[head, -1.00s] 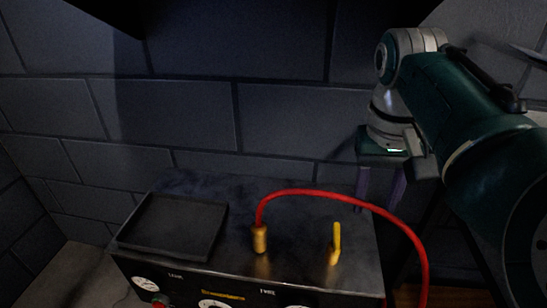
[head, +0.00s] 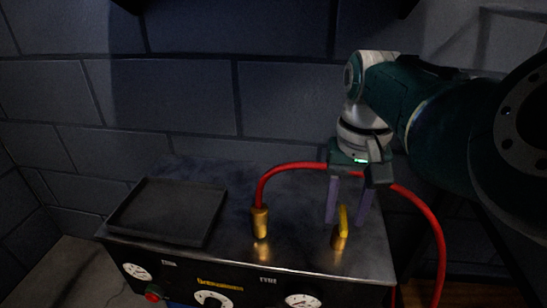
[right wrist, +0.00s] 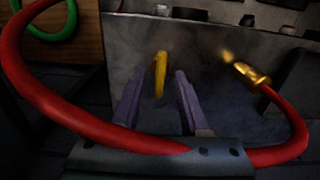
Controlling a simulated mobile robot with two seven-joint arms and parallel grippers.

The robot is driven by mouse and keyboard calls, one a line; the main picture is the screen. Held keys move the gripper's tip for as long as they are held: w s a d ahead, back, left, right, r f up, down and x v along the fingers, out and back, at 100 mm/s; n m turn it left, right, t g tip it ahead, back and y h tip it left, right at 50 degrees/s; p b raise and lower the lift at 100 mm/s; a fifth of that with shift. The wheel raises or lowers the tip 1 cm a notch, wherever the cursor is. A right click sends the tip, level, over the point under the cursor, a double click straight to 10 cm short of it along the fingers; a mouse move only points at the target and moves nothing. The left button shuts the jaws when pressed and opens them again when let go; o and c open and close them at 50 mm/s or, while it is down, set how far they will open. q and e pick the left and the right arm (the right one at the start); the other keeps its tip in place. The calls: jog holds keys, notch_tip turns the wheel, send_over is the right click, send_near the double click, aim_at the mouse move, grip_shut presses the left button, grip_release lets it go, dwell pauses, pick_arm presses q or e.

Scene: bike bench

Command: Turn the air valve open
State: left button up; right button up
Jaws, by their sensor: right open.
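The air valve has a yellow lever handle (head: 343,219) on a brass base, standing upright on the right part of the metal box top. It also shows in the right wrist view (right wrist: 160,74), ahead of and between my fingers. My right gripper (head: 348,222) is open, pointing down at the valve, with one purple finger on each side of the handle in the head view. In the right wrist view my right gripper (right wrist: 158,84) shows a gap on both sides of the handle, with no clear contact. My left gripper is not in view.
A red hose (head: 292,167) rises from a brass fitting (head: 260,223) left of the valve and arcs behind my right gripper. A black tray (head: 166,211) sits on the left of the box top (head: 290,235). Gauges (head: 303,300) line the front. A brick wall stands behind.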

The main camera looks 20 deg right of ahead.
jog(key=shift+c, duration=0.3)
grip_shut()
dwell(0.3)
